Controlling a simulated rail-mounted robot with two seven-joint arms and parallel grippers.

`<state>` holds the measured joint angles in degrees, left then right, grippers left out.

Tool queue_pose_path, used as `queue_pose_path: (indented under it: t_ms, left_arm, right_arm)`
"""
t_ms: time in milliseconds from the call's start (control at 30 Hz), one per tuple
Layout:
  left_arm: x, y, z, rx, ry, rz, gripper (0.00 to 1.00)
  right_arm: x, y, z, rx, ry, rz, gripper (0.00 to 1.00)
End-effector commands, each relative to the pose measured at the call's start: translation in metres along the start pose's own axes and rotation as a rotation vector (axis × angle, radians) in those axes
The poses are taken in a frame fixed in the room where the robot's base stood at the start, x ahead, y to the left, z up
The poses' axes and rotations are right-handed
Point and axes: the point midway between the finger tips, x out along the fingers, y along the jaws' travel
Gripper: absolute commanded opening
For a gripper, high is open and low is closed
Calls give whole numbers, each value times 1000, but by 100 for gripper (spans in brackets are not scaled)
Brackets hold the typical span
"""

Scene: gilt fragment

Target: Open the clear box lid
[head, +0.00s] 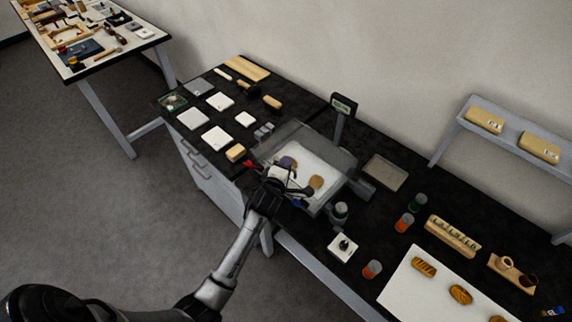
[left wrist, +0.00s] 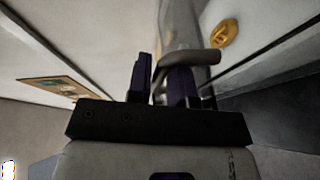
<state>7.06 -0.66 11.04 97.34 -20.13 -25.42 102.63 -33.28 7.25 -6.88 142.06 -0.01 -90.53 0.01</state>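The clear box (head: 326,150) stands on the black worktop, with a see-through top and a pale inside holding a round tan piece (head: 316,182). My left gripper (head: 290,178) is at the box's near left side, over its front part. In the left wrist view, my left gripper's two dark fingers (left wrist: 160,78) stand a little apart, close to a grey curved handle (left wrist: 203,58). Part of the handle is hidden behind the fingers, so I cannot tell whether they grip it. A gold round piece (left wrist: 224,33) shows beyond. My right gripper is not in view.
Pale tiles (head: 216,139) and tools lie left of the box. A small display on a post (head: 343,104) stands behind it. A grey tray (head: 384,172), jars (head: 404,222) and a white board (head: 425,290) lie to the right. A wall shelf (head: 510,135) is at far right.

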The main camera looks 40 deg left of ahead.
Motion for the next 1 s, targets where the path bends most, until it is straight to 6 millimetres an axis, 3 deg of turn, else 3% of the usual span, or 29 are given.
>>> queue_pose_path:
  t_ms: [333,567,1000]
  left_arm:
    - [2,1,0,0,0,1,20]
    - [2,0,0,0,0,1,0]
    - [2,2,-1,2,0,-2,0]
  right_arm:
    - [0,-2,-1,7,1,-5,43]
    - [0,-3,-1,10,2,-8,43]
    - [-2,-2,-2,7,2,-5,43]
